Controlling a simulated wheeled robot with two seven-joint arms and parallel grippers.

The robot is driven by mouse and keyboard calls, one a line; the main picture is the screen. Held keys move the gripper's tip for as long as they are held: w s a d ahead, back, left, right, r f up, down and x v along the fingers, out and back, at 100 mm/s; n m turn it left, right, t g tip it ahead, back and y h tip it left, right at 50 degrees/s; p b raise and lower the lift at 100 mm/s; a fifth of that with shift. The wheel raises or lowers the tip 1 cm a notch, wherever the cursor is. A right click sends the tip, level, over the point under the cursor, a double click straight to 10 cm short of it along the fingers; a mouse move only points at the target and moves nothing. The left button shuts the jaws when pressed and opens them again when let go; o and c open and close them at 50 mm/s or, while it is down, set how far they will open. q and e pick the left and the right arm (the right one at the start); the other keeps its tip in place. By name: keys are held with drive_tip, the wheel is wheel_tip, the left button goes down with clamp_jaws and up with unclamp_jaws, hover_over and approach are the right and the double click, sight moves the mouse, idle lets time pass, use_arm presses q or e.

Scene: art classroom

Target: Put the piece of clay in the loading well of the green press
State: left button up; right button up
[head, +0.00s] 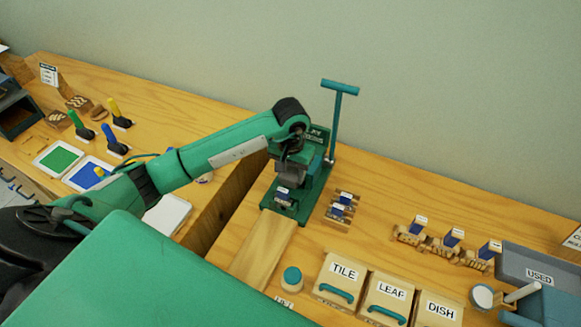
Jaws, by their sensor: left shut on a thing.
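The green press (313,180) stands at the back of the right-hand table, with its tall teal T-shaped lever (338,115) upright at its right side. My left arm reaches in from the left, and its gripper (288,178) points down at the front of the press. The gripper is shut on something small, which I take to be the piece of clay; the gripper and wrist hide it. The loading well is also hidden, so I cannot tell whether the clay touches it. A small dark block with a pale top (284,194) shows just below the gripper. My right gripper is not in view.
Blue-topped blocks (341,205) sit right of the press. A wooden board (263,245) lies in front. Boxes marked TILE (342,272), LEAF (391,292) and DISH (438,308) stand nearer. A gap (222,205) separates the two tables.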

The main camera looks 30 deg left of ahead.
use_arm(q)
wheel_tip(320, 180, down, 2)
drive_tip(key=shift+f+b, duration=0.1)
drive_tip(key=shift+b, duration=0.2)
wheel_tip(320, 180, down, 3)
drive_tip(key=b, duration=0.3)
drive_tip(key=shift+f+b, duration=0.2)
drive_tip(key=shift+b, duration=0.15)
drive_tip(key=shift+f+b, duration=0.5)
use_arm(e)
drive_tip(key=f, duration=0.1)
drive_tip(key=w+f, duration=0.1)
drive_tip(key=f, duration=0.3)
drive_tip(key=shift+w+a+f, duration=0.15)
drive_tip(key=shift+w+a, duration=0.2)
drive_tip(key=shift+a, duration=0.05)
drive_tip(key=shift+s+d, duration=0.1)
use_arm(q)
drive_tip(key=o, duration=1.1)
drive_tip(key=shift+f, duration=0.1)
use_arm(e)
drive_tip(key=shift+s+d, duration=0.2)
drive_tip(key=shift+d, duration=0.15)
use_arm(q)
drive_tip(key=shift+o, duration=0.2)
